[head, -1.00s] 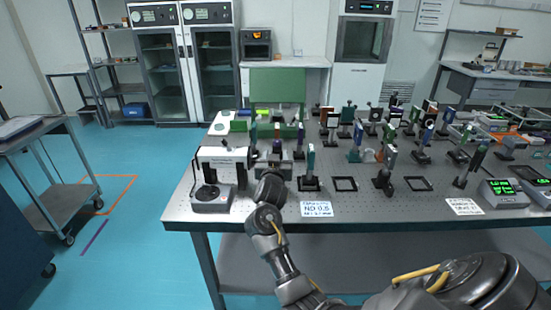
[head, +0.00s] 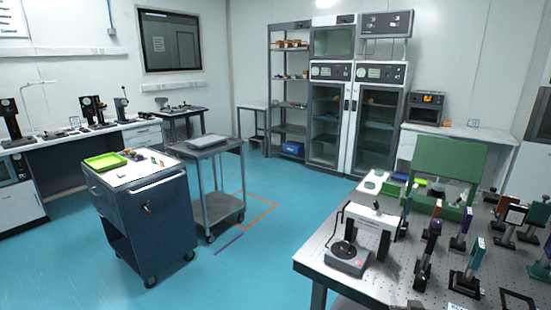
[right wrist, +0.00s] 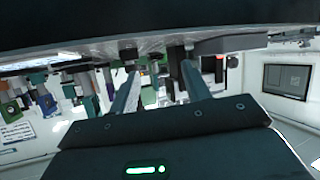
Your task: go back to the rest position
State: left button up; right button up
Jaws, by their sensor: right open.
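My right gripper (right wrist: 160,72) shows in the right wrist view with its two fingers apart and nothing between them. That view is tilted upside down, with optical mounts blurred and small beyond the fingertips. In the head view I cannot make out the right gripper's fingers clearly; the arm is almost wholly below the lower edge. My left gripper is in neither view. The optical table (head: 318,262) stands at the lower right of the head view, with a white-framed instrument (head: 348,258) near its left corner and several post-mounted optics (head: 428,250) to its right.
A dark blue cart (head: 150,225) with a green tray (head: 105,161) stands at the left. A grey trolley (head: 222,205) is beside it. Glass-door cabinets (head: 325,120) and a shelf rack stand at the back. Blue floor (head: 255,270) is clear between the cart and the optical table.

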jog(key=s+a+f+n+g+y, duration=0.1)
jog(key=s+a+f+n+g, duration=0.2)
jog(key=s, duration=0.7)
jog(key=s+a+f+g+y, duration=0.25)
jog(key=s+a+f, duration=0.2)
jog(key=s, duration=0.65)
jog(key=s+a+f+n+g+y, duration=0.15)
jog(key=s+a+f+g, duration=0.25)
jog(key=s, duration=0.6)
notch_tip(320, 180, down, 25)
jog(key=s+g, duration=0.1)
jog(key=s, duration=0.1)
jog(key=s+d+f+g, duration=0.1)
jog(key=s+d+f, duration=0.2)
jog(key=s+f, duration=1.3)
jog(key=shift+s+f+n+h, duration=0.25)
jog(key=shift+s+n+h, duration=0.05)
jog(key=shift+n+h, duration=0.1)
jog(key=shift+c, duration=0.2)
